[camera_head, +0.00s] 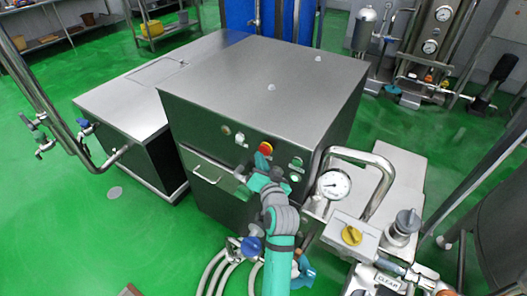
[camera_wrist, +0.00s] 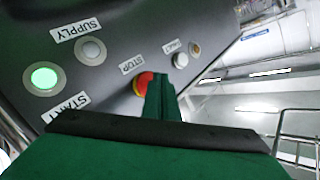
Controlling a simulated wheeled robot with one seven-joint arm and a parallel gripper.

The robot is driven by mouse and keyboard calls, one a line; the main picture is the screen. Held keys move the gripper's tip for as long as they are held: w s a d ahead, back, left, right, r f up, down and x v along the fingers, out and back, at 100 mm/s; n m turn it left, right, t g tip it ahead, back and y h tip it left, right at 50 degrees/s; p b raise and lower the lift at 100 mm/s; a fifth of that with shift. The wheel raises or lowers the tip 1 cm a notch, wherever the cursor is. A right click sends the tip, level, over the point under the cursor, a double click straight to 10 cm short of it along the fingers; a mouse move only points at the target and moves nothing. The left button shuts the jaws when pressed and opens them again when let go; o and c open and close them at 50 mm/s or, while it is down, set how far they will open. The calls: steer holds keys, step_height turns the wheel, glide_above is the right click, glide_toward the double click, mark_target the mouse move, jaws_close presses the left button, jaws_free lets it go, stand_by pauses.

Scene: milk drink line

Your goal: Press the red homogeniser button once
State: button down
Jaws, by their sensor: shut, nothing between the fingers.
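The red button (camera_head: 265,148) with a yellow collar sits on the front panel of the grey steel homogeniser cabinet (camera_head: 265,85). In the wrist view the red button (camera_wrist: 142,84) is beside a label reading STOP, and my fingers cover its right part. My gripper (camera_head: 261,170) is at the panel just below the button in the head view. In the wrist view its green fingers (camera_wrist: 160,80) are shut together and empty, with their tips overlapping the button. I cannot tell whether they touch it.
A lit green START button (camera_wrist: 44,78) and a white SUPPLY button (camera_wrist: 92,51) lie left of the red one in the wrist view. A small white button (camera_wrist: 180,60) is to its right. A pressure gauge (camera_head: 333,184) and bent pipes stand right of my arm.

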steer(key=shift+w+d, duration=0.4)
steer(key=shift+w, duration=0.15)
stand_by(0.9)
steer(key=shift+s+a, duration=0.55)
steer(key=shift+s, duration=0.15)
steer(key=shift+s, duration=0.1)
steer(key=shift+s+a, duration=0.75)
steer(key=shift+s, duration=0.25)
steer(key=shift+s+a, duration=0.7)
steer(key=shift+s, duration=0.25)
